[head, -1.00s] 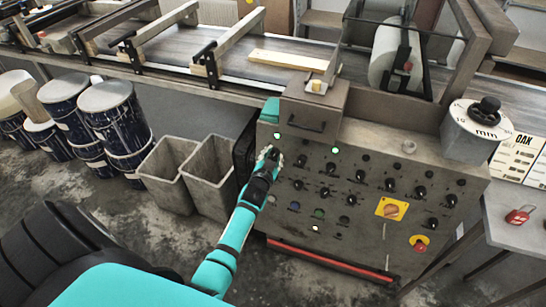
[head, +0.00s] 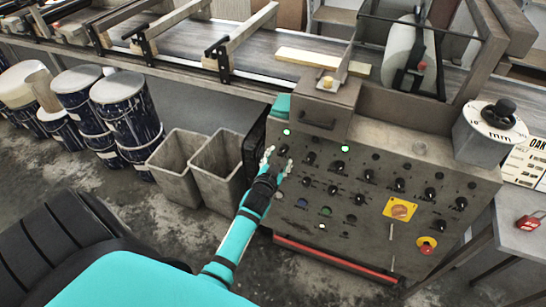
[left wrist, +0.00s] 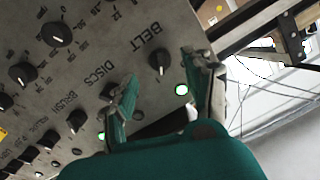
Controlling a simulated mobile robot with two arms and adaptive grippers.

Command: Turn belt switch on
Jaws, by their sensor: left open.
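The belt switch is a black knob (left wrist: 158,60) beside the printed word BELT in the left wrist view. A pale pointer mark shows on it. It sits on the grey control panel (head: 375,225). My left gripper (head: 273,158) is at the panel's upper left. In the left wrist view its two fingers (left wrist: 160,78) are apart and empty, one on each side of the knob; contact cannot be told. My right gripper is out of view.
Other black knobs, such as the DISCS one (left wrist: 58,34), are near the belt switch. Two grey bins (head: 175,165) stand left of the panel. The conveyor (head: 250,60) runs behind.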

